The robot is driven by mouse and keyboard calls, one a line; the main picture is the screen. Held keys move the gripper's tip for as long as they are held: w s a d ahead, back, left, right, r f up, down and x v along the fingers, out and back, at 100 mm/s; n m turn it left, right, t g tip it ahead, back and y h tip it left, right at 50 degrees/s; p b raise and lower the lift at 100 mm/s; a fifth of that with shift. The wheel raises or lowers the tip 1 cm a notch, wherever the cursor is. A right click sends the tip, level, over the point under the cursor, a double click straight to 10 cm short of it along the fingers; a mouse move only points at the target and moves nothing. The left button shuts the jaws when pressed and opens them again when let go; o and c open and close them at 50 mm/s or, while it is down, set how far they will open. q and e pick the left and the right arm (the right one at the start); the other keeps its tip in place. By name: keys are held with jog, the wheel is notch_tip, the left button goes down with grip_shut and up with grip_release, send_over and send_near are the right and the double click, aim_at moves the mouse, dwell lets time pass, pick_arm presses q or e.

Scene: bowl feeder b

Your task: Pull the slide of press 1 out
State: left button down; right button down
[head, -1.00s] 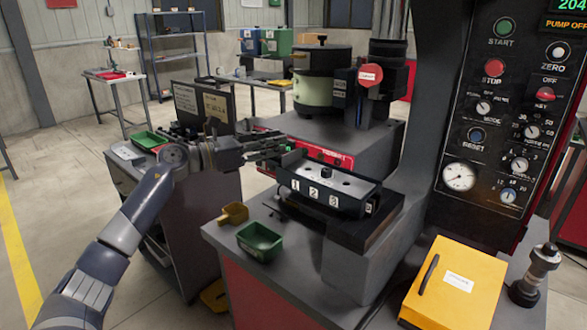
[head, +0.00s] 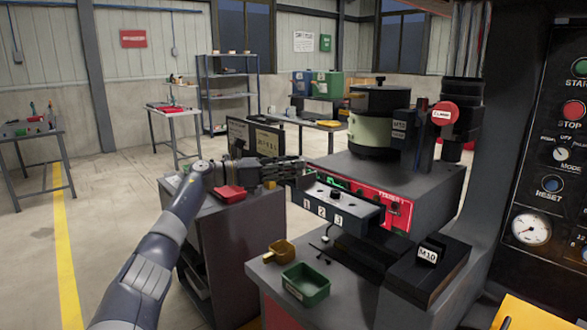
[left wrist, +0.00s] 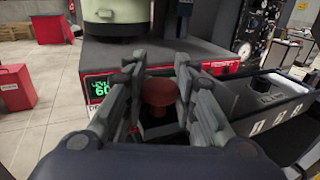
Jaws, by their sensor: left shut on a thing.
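The slide (head: 342,210) of the press is a dark bar with white labels 1, 2, 3 and a small black knob on top. It stands out to the left of the dark block marked M10 (head: 428,265). The slide also shows at the right of the left wrist view (left wrist: 268,95). My left gripper (head: 299,172) is at the slide's far left end. In the left wrist view its fingers (left wrist: 160,78) are closed around a reddish-brown knob (left wrist: 160,93). The knob's join to the slide is hidden. My right gripper is not in view.
The press body (head: 400,170) with its red front panel stands behind the slide. A green tray (head: 306,285) and a yellow scoop (head: 279,252) are on the bench in front. A cart with a red tray (head: 229,194) stands under my left arm.

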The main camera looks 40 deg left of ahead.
pick_arm(q)
jog(key=shift+a, duration=0.25)
jog(key=c, duration=1.6)
grip_release()
jog(key=shift+o, duration=1.4)
jog(key=shift+s+a, duration=0.25)
jog(key=shift+a, duration=0.05)
jog(key=v, duration=1.2)
